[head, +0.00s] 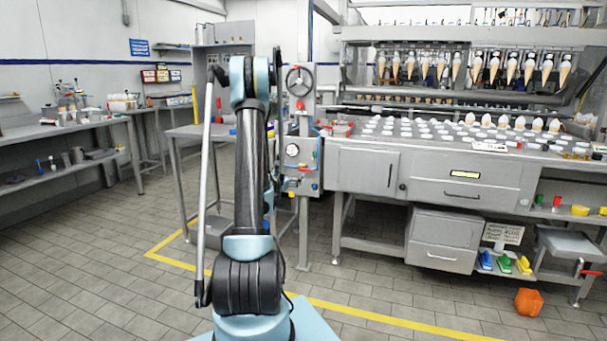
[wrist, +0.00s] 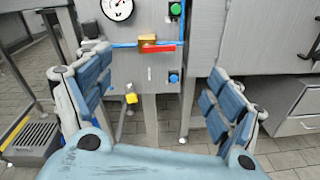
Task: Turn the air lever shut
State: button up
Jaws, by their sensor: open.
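The red lever (wrist: 159,48), which looks like the air lever, sits with a brass valve body (wrist: 147,40) on a thin blue pipe on the grey panel. It lies roughly level, along the pipe's line. It shows in the head view as a small red bar (head: 303,166), just right of my arm. My gripper (wrist: 160,65) is open and empty, its blue-padded fingers spread to either side of the lever in the wrist view. The lever appears beyond the fingertips, with no contact visible. In the head view my arm hides the gripper.
A round gauge (wrist: 117,8) is above left of the lever, a green button (wrist: 176,9) above right. A blue knob (wrist: 173,78) and yellow knob (wrist: 131,98) are below.

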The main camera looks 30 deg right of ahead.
aim_at(305, 170)
jog(key=w+d+f+n, duration=0.1)
jog(key=w+d, duration=0.3)
jog(key=d, duration=0.1)
jog(key=w+d+f+n, duration=0.1)
jog(key=w+d, duration=0.3)
jog(key=d, duration=0.1)
jog(key=w+d+f+n+t, duration=0.1)
jog(key=w+d+f, duration=0.1)
jog(key=w+d, duration=0.2)
jog(key=shift+w+d+n, duration=0.25)
jog(key=shift+d+n, duration=0.05)
jog(key=shift+d, duration=0.5)
jog(key=c, duration=1.1)
